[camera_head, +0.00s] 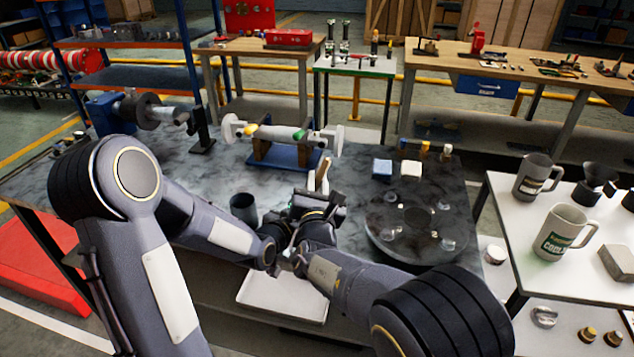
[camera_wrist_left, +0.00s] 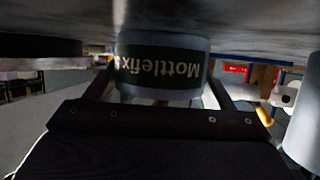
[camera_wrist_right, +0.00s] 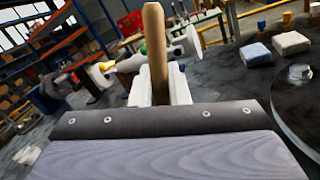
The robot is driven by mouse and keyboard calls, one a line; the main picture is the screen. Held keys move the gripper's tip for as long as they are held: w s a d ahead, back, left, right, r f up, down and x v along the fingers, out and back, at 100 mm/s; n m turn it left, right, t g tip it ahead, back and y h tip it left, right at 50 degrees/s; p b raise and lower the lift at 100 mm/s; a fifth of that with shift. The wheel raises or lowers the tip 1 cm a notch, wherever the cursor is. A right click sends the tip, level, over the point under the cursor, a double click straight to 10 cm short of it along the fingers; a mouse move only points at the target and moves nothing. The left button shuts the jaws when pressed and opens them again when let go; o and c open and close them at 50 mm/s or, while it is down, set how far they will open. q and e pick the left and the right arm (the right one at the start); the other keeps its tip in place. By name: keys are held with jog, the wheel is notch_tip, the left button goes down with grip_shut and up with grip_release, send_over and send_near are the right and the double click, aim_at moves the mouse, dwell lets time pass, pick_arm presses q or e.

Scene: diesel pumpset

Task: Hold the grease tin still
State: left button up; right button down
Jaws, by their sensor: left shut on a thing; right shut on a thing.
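The grease tin (camera_wrist_left: 160,70) is a grey round tin with a dark green label reading "Mottlefix". It shows upside down in the left wrist view, between my left gripper's fingers (camera_wrist_left: 158,92). The gripper is shut on it. In the head view the tin is mostly hidden behind my wrists and grippers. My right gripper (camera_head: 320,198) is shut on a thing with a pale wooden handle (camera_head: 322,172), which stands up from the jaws. The handle also shows in the right wrist view (camera_wrist_right: 155,50); its lower end is hidden.
A dark cup (camera_head: 244,208) stands left of my grippers on the grey table. A shaft on a blue stand (camera_head: 285,155) is behind. A white tray (camera_head: 270,298) lies in front, below my wrists.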

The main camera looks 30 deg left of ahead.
jog(key=shift+f, duration=1.05)
dwell(1.3)
jog(key=shift+r, duration=3.9)
pick_arm(q)
jog(key=o, duration=1.3)
jog(key=shift+c, duration=0.2)
jog(key=shift+s, duration=0.1)
